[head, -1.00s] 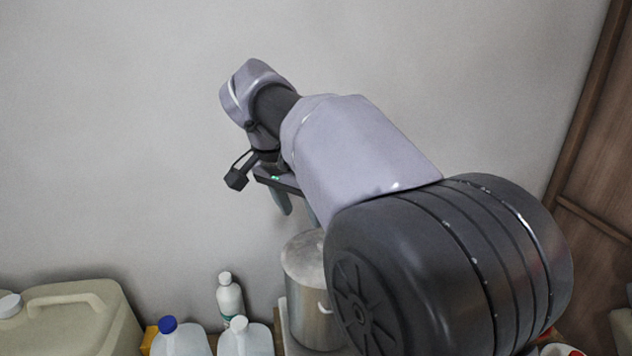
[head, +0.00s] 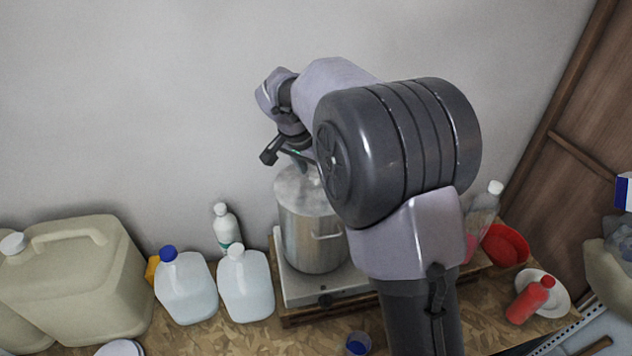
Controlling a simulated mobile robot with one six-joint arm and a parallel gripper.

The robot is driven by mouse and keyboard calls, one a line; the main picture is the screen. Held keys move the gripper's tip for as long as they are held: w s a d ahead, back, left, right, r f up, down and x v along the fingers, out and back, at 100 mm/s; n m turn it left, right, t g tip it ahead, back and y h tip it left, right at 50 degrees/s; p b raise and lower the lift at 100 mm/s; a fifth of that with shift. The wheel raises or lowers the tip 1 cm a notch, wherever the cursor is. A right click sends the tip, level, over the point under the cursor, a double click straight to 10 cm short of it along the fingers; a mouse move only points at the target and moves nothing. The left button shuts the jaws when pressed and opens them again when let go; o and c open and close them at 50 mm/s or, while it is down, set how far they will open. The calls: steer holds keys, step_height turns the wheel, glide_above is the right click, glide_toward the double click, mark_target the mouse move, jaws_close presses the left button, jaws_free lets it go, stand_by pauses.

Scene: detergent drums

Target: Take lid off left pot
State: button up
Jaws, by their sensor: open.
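A tall steel pot (head: 312,240) with its lid (head: 294,188) on stands upright on a flat grey burner (head: 318,288). My gripper (head: 303,164) is open just above the lid. Its fingertips are partly hidden by my arm, and I cannot tell whether they touch the lid or its knob. My arm hides the area to the right of the pot, so no second pot shows.
Two clear jugs (head: 187,290) (head: 247,287), a white bottle (head: 226,228) and a large beige canister (head: 78,285) stand left of the pot. A red bowl (head: 506,246), a red bottle (head: 530,300) and a white plate (head: 556,302) are at right. The wall is close behind.

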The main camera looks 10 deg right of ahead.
steer(key=shift+w+d+f, duration=0.1)
steer(key=shift+w+f, duration=0.1)
steer(key=shift+f, duration=0.1)
steer(key=shift+s+r, duration=0.15)
steer(key=shift+s, duration=0.05)
steer(key=c, duration=0.4)
jaws_close()
steer(key=shift+w, duration=0.15)
